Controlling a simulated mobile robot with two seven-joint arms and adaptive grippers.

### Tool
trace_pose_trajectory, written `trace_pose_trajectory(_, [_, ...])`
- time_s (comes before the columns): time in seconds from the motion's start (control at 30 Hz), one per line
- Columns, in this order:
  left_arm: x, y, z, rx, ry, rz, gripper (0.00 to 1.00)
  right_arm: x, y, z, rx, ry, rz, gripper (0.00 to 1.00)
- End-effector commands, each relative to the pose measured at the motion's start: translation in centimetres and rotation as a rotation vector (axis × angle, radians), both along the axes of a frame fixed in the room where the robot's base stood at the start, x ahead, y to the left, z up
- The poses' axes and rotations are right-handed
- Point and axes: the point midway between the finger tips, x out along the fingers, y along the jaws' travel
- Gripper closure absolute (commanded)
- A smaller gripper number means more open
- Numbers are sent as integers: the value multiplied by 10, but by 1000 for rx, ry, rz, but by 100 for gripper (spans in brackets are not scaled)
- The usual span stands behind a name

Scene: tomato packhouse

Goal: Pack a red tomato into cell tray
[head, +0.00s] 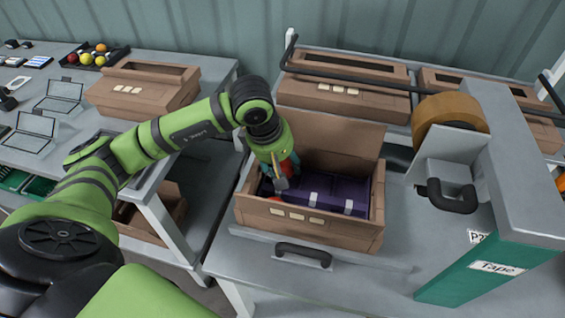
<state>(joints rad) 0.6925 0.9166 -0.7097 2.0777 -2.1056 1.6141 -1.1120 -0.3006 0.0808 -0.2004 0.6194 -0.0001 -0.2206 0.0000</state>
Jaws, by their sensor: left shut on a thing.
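An open cardboard box (310,228) stands on the grey bench in the middle of the head view. A dark purple cell tray (335,188) lies inside it, with pale tabs along its front. My left gripper (281,183) points down into the left part of the box. It is shut on a red tomato (287,167), which is largely hidden by the fingers. Another small patch of red (275,198) shows low beside the fingers at the box's front left; I cannot tell exactly what it is. The cells under the gripper are hidden. My right gripper is not in view.
A tape machine (500,150) with a brown roll stands close on the right. The left table holds another box (145,90), a dark tray of coloured tomatoes (90,60) and small stands. A bench handle (303,252) is in front.

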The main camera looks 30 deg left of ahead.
Motion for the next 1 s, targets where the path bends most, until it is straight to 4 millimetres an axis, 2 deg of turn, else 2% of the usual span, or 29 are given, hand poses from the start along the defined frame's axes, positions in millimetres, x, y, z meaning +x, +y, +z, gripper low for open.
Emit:
trace_pose_trajectory(0.77, [0,0,-6,0,0,0,67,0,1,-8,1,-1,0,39])
trace_pose_trajectory(0.8, [0,0,-6,0,0,0,39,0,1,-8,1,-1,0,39])
trace_pose_trajectory(0.83, [0,0,-6,0,0,0,27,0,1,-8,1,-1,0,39])
trace_pose_trajectory(0.87, [0,0,-6,0,0,0,23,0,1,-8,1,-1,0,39])
trace_pose_trajectory(1.0, [0,0,-6,0,0,0,23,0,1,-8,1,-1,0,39])
